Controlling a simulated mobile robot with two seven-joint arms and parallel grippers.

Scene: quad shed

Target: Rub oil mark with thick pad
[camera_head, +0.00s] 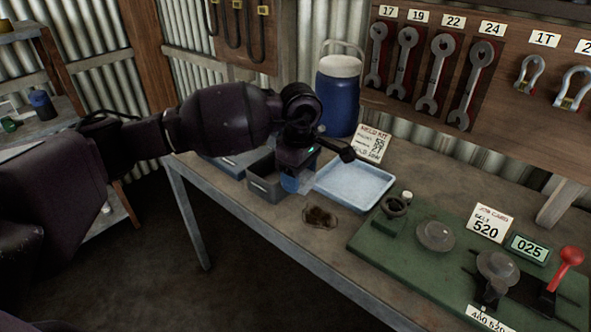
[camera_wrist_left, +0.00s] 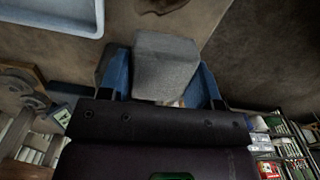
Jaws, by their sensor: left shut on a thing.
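The oil mark (camera_head: 320,217) is a dark brown blotch on the bench top, in front of the light blue tray. It also shows at the top edge of the left wrist view (camera_wrist_left: 162,5). My left gripper (camera_head: 293,184) is above the bench, just left of and behind the mark in the head view. In the left wrist view its blue fingers are shut on a thick grey pad (camera_wrist_left: 166,68). The pad appears apart from the mark. My right gripper is not in view.
A light blue tray (camera_head: 354,187) lies right behind my gripper, and a grey bin (camera_head: 265,186) stands left of it. A blue jug (camera_head: 338,98) and a sign (camera_head: 371,145) stand behind. A green board (camera_head: 385,250) with fittings lies right of the mark.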

